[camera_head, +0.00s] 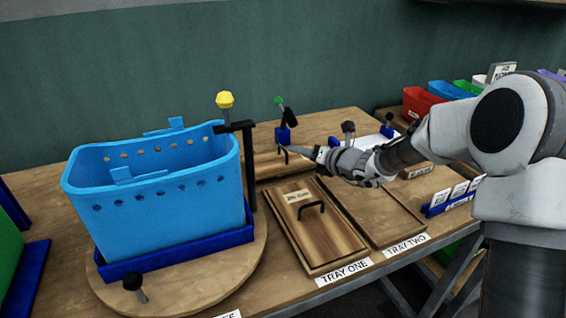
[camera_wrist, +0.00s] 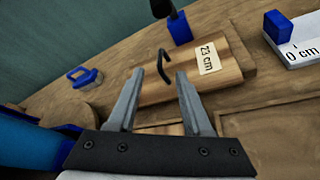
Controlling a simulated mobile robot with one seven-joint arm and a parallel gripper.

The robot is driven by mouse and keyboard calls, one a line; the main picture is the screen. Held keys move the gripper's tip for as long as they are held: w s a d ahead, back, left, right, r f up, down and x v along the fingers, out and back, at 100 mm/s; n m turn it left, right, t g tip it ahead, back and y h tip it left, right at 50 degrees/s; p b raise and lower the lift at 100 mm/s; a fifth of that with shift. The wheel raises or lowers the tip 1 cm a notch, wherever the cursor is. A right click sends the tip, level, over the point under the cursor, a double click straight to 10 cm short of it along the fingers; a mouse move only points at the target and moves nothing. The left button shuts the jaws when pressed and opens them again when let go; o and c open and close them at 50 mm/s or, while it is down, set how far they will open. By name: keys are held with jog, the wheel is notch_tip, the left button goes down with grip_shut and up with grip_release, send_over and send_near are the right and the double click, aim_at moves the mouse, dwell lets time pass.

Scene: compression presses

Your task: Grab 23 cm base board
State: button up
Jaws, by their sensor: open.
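The 23 cm base board (camera_wrist: 208,80) is a wooden block with a pale "23 cm" label and a dark bent handle (camera_wrist: 163,64). In the head view the board (camera_head: 265,165) lies at the back of the table, behind tray one, partly hidden by my arm. My gripper (camera_wrist: 161,75) is open. In the wrist view the handle shows between and just beyond its fingertips; I cannot tell if they touch it. In the head view my gripper (camera_head: 296,150) reaches in from the right, close to the board's handle.
Another labelled board with a black handle (camera_head: 322,236) lies in tray one. Tray two (camera_head: 378,212) looks empty. A blue perforated bin (camera_head: 160,215) stands on a round base at left. A blue clamp with a green knob (camera_head: 283,133) stands just behind the board.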

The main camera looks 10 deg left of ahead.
aim_at(284, 149)
jog(key=x, duration=0.4)
jog(key=shift+w+a, duration=0.1)
jog(key=shift+a, duration=0.05)
jog(key=shift+f+b+x, duration=0.2)
jog(key=shift+b+x, duration=0.3)
jog(key=shift+x, duration=2.1)
jog(key=shift+c, duration=0.2)
grip_shut()
